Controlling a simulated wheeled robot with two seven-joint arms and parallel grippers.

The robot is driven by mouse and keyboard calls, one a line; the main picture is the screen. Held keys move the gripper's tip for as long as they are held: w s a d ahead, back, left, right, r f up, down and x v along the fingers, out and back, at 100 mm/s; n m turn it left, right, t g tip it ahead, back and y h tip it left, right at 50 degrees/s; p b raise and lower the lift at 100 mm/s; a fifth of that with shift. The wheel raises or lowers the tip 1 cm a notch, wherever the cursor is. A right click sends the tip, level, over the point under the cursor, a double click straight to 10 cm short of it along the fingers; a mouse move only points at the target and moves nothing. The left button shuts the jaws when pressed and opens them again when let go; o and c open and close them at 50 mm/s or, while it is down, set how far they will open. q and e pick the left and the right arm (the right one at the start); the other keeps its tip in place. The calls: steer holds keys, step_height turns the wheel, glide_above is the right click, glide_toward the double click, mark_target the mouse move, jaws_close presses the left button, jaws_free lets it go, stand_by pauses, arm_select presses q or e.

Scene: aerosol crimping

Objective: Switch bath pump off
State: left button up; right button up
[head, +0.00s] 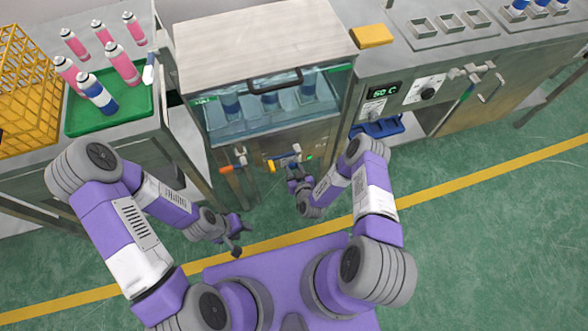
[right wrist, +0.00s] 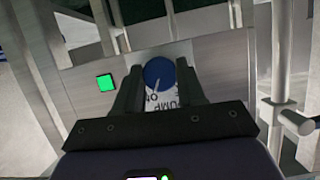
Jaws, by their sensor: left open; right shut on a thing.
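The bath pump switch is a round blue knob (right wrist: 159,73) with a white pointer line on the bath's metal front panel. A partly covered label (right wrist: 163,100) below it reads "PUMP" and seems to read "ON". My right gripper (right wrist: 157,75) is shut on the knob, one dark finger on each side. It also shows at the bath front in the head view (head: 293,163). A square green light (right wrist: 106,82) is lit left of the knob. The bath (head: 270,115) holds water and several blue cans. My left gripper (head: 241,237) is open and empty above the floor.
Orange-handled valves (head: 228,169) and pipes stick out beside the switch. A green tray (head: 110,122) with cans stands left. A control panel (head: 383,91) reading "60 C" is right. Open green floor lies at right.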

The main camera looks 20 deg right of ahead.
steer(key=shift+a+r+n+h+p, duration=0.1)
steer(key=shift+a+n+h+p, duration=0.05)
steer(key=shift+n+h+p, duration=0.65)
steer(key=shift+a+n+h, duration=0.1)
steer(key=shift+n+h, duration=0.3)
steer(key=shift+n, duration=0.6)
steer(key=shift+f+n+h, duration=0.2)
steer(key=shift+n+h, duration=0.5)
steer(key=shift+n, duration=0.2)
steer(key=shift+f+n+t+h+b, duration=0.1)
steer(key=shift+n+t+h+b, duration=0.2)
steer(key=shift+n+t+h, duration=0.7)
steer(key=shift+n+g, duration=0.3)
steer(key=shift+n, duration=0.2)
steer(key=o, duration=1.1)
steer(key=shift+c, duration=0.2)
